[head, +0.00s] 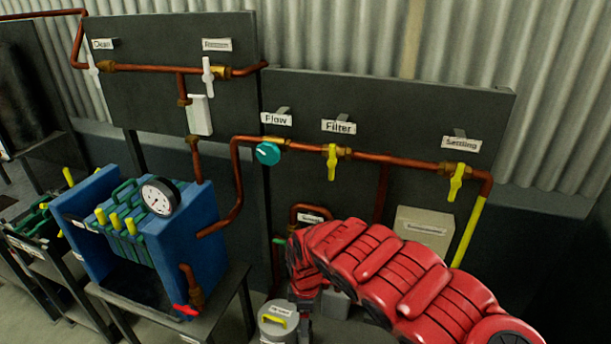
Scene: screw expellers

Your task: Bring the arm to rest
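My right arm, red and segmented, comes in from the lower right and reaches toward the lower middle of the head view. Its dark and red end, with my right gripper (304,312), points down near a grey lidded can. The fingers are small and dark there, and I cannot tell whether they are open or shut. I see nothing clearly held. My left arm and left gripper are not in view.
Dark panels carry copper pipes, a teal Flow knob (268,154), a yellow Filter valve (332,161) and a yellow Settling valve (456,181). A blue filter press (205,225) with a gauge (159,196) stands left. The can (277,322) has a yellow handle.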

